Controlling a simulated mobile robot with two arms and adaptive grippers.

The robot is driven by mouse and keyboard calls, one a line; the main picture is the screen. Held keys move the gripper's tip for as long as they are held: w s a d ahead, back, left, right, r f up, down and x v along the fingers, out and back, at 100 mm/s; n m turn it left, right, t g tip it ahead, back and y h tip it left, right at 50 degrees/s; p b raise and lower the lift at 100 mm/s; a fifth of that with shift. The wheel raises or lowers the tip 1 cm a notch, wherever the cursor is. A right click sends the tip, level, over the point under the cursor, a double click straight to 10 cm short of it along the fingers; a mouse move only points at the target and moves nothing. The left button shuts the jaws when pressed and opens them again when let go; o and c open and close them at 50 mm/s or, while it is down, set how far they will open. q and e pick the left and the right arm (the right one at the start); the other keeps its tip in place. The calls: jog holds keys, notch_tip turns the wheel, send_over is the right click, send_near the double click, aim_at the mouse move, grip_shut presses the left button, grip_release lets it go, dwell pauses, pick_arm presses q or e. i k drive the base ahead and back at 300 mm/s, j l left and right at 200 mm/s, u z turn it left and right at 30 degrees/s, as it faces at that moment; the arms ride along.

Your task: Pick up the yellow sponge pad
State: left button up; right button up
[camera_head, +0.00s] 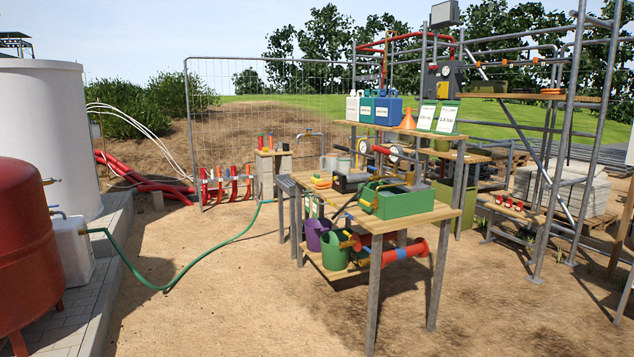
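I cannot clearly make out a yellow sponge pad. A small flat yellow and orange item (321,181) lies on the far left part of the wooden workbench (420,217), but it is too small to identify. Other yellow parts show around the green open toolbox (405,204) on the bench, and the toolbox's inside is mostly hidden. Neither of my grippers is in view.
Purple and green buckets (335,252) and a red pipe piece (415,247) sit on the bench's lower shelf. A green hose (160,287) crosses the sandy ground at left. A red tank (25,250) stands far left. Open sand (230,310) lies in front.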

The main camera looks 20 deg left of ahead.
aim_at(316, 178)
jog(key=u, duration=1.3)
jog(key=i+z, duration=0.35)
jog(key=i, duration=3.55)
jog(key=i+j+z, duration=0.1)
jog(key=i+z, duration=0.15)
jog(key=i, duration=1)
jog(key=i+j+z, duration=0.1)
jog(key=i+z, duration=0.25)
jog(key=z, duration=0.15)
jog(key=i+j+z, duration=0.3)
jog(key=z, duration=0.15)
jog(key=i+j+z, duration=0.35)
jog(key=z, duration=0.15)
jog(key=i+j+z, duration=0.2)
jog(key=j+z, duration=0.25)
jog(key=i+j+z, duration=0.1)
jog(key=j+z, duration=0.85)
jog(key=j, duration=0.2)
